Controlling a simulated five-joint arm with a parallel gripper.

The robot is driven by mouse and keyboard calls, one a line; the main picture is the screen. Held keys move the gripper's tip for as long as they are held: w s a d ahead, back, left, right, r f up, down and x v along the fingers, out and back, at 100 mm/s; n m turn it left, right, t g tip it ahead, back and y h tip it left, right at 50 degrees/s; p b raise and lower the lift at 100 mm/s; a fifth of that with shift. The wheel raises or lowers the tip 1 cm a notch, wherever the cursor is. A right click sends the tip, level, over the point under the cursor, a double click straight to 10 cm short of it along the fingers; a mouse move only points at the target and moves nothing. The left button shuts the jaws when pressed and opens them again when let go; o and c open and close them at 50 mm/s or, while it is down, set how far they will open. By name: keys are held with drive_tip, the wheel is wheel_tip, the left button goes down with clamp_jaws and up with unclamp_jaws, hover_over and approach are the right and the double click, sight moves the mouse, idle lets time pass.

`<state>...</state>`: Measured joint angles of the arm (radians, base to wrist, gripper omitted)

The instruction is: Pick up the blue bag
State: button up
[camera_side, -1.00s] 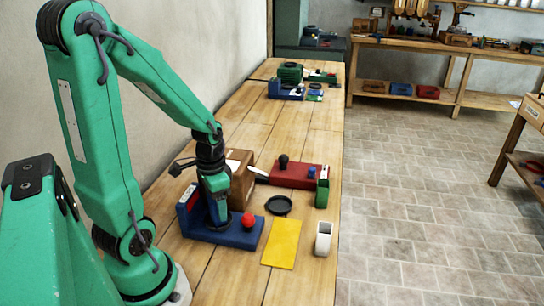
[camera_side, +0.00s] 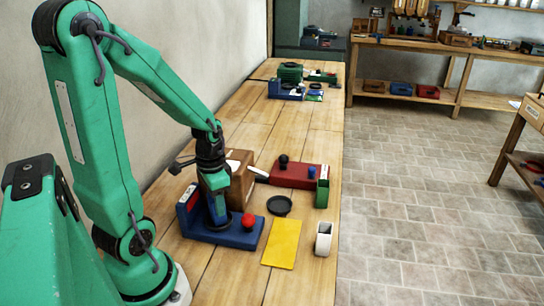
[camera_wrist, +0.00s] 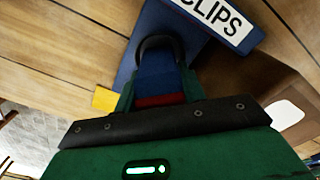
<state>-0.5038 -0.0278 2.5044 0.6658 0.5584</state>
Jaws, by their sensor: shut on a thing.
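The blue bag seems to be the blue piece (camera_wrist: 155,78) with a red band (camera_wrist: 160,100) between my gripper's jaws in the wrist view. A blue patch also shows at my gripper (camera_side: 218,203) in the side view. My gripper (camera_wrist: 158,75) is shut on this piece, over a blue stand (camera_side: 245,238). The stand has a white CLIPS label (camera_wrist: 222,18) and a red ball (camera_side: 248,220). A dark arch (camera_wrist: 160,42) curves over the blue piece's far end. I cannot tell whether the piece is clear of the stand.
A brown box (camera_side: 241,175) stands close behind my gripper. A red block (camera_side: 295,173), green holder (camera_side: 322,192), black dish (camera_side: 279,205), yellow sheet (camera_side: 281,244) and white cup (camera_side: 323,239) are to the right. Bench beyond the red block is largely clear.

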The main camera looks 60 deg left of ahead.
drive_tip(key=shift+r, duration=0.65)
wheel_tip(320, 180, up, 3)
drive_tip(key=shift+f, duration=0.2)
drive_tip(key=d+r, duration=0.6)
drive_tip(key=d, duration=0.5)
drive_tip(key=shift+s+d+r, duration=0.2)
drive_tip(key=shift+d+r, duration=0.15)
drive_tip(key=shift+w, duration=0.1)
drive_tip(key=w+d+f, duration=0.2)
drive_tip(key=w+d, duration=0.6)
drive_tip(key=w, duration=0.2)
drive_tip(key=shift+d+f+n, duration=0.15)
drive_tip(key=shift+f+n, duration=0.15)
drive_tip(key=shift+f, duration=0.05)
drive_tip(key=shift+w, duration=0.1)
